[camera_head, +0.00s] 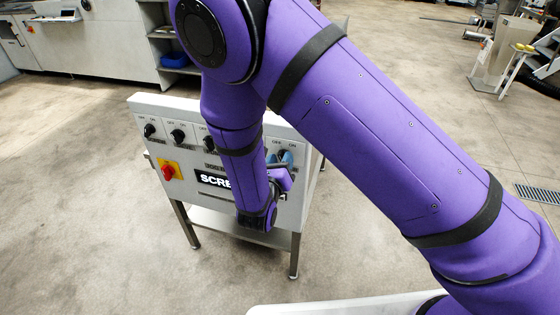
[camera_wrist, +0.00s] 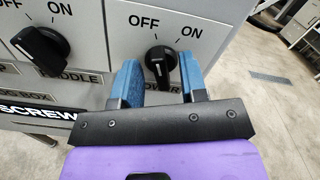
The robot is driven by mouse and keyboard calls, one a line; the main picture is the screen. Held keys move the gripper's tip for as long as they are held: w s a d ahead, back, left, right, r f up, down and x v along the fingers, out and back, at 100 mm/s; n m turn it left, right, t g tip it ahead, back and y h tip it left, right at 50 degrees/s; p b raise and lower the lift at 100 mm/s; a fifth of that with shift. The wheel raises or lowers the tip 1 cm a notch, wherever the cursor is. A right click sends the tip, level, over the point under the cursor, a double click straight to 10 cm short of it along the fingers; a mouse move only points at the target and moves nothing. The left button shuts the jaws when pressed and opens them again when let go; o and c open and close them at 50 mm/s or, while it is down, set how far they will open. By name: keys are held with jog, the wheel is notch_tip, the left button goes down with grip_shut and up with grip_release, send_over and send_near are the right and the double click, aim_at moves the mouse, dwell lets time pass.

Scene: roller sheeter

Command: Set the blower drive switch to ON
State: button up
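The control panel (camera_head: 150,122) is a pale box on metal legs with a row of black rotary switches. In the wrist view, a black knob (camera_wrist: 160,61) has OFF at its upper left and ON at its upper right. Its lower label is mostly covered by my gripper, leaving only the ending readable. My gripper (camera_wrist: 160,78) has blue fingers, one on each side of this knob, with small visible gaps. I cannot tell the knob's exact setting.
A neighbouring black knob (camera_wrist: 40,47) with its own OFF and ON marks sits to the left. A red knob on a yellow plate (camera_head: 168,171) is on the panel's left. A shelf with a blue bin (camera_head: 175,61) stands behind. Floor is open around the panel.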

jog(key=shift+c, duration=0.4)
grip_shut()
jog(key=shift+m, duration=0.4)
jog(key=shift+s+d+m, duration=0.1)
jog(key=shift+d+m, duration=0.05)
jog(key=shift+m, duration=1.9)
jog(key=shift+s+d+m, duration=0.1)
jog(key=shift+m, duration=1.95)
jog(key=shift+o, duration=0.4)
grip_release()
